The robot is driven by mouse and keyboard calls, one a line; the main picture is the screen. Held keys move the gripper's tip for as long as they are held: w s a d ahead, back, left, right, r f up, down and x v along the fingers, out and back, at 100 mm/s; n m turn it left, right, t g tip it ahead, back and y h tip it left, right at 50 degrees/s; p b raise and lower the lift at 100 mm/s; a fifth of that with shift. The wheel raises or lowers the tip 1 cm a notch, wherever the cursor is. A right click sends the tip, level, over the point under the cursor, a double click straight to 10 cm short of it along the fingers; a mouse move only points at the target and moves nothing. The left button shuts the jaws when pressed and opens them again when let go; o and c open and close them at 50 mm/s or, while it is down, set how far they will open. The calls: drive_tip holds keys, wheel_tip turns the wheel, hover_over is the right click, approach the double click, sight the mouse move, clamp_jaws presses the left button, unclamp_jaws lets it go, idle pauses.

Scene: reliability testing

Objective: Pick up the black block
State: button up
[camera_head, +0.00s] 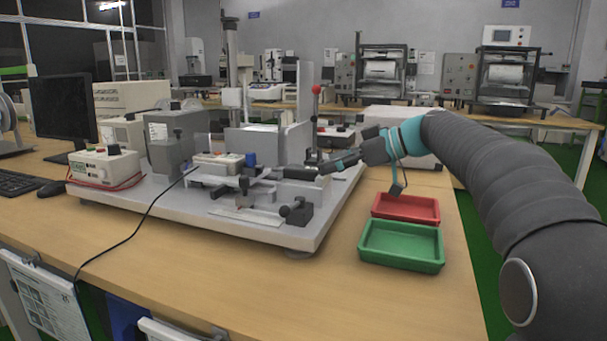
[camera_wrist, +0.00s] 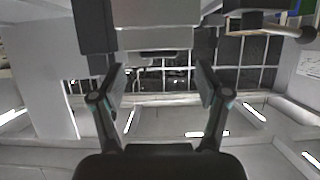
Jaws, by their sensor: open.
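A dark block (camera_head: 297,173), which looks like the black block, lies on the test fixture in the middle of the grey base plate (camera_head: 238,226). My gripper (camera_head: 325,167) is just to its right, level with it and pointing left. In the head view I cannot tell whether the fingertips touch the block. In the wrist view my gripper (camera_wrist: 161,80) has its two fingers spread apart, with no object clearly held between them. Grey and dark shapes fill the top of that view, and I cannot tell which is the block.
A red tray (camera_head: 406,219) and a green tray (camera_head: 402,264) stand empty right of the plate. A black knobbed clamp (camera_head: 297,211) sits on the plate's front. A red-knobbed lever (camera_head: 316,91) rises behind the fixture. The wooden table's front is clear.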

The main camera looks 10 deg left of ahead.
sight(308, 168)
drive_tip(key=shift+p+x, duration=0.3)
drive_tip(key=shift+x, duration=2.3)
drive_tip(key=shift+w+r, duration=0.1)
drive_tip(key=shift+r, duration=0.05)
drive_tip(key=c, duration=1.3)
